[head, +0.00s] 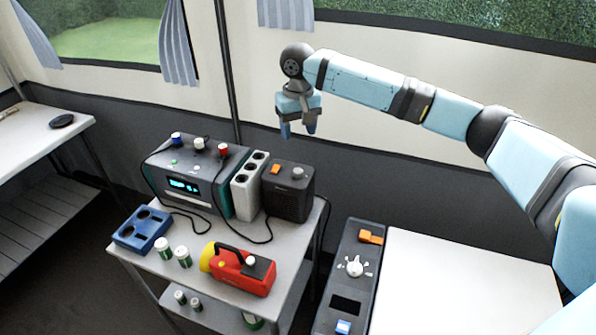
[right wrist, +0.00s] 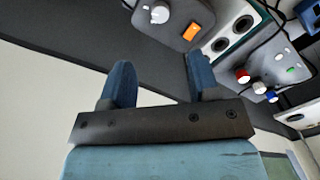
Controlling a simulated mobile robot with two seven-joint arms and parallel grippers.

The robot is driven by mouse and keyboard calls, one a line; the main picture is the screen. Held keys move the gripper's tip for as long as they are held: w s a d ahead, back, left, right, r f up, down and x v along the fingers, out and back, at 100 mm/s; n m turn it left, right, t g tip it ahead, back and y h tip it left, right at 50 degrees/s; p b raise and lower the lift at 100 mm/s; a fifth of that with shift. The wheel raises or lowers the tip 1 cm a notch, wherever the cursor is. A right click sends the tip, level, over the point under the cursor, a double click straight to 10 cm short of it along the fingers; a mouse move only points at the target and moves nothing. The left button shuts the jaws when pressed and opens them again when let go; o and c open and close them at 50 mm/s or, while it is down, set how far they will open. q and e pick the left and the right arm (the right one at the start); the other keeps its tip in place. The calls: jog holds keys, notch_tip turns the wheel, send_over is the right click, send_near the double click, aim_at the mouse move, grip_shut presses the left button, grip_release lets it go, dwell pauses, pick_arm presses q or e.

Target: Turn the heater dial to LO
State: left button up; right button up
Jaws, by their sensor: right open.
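My right gripper (head: 298,124) is open and empty, pointing down in the air above and behind the cart. Its two blue fingers show apart in the right wrist view (right wrist: 158,75). Below it, a dark box (head: 289,203) on the cart has an orange switch and a pale round knob (head: 297,172). That knob also shows in the right wrist view (right wrist: 159,13), apart from the fingers. A grey control panel (head: 346,288) at lower centre carries a white dial (head: 355,268) with marks around it. I cannot read any lettering or tell which unit is the heater. My left gripper is out of view.
A white socket strip (head: 248,186) and a teal-grey power unit (head: 187,180) with cables stand beside the dark box. A red torch (head: 243,270), blue tray (head: 141,231) and small bottles are on the cart (head: 290,262). A bare white top (head: 450,285) is at right.

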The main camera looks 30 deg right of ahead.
aim_at(298, 171)
notch_tip(298, 171, down, 13)
jog(key=shift+r+b, duration=0.2)
jog(key=shift+b, duration=0.55)
jog(key=c, duration=0.9)
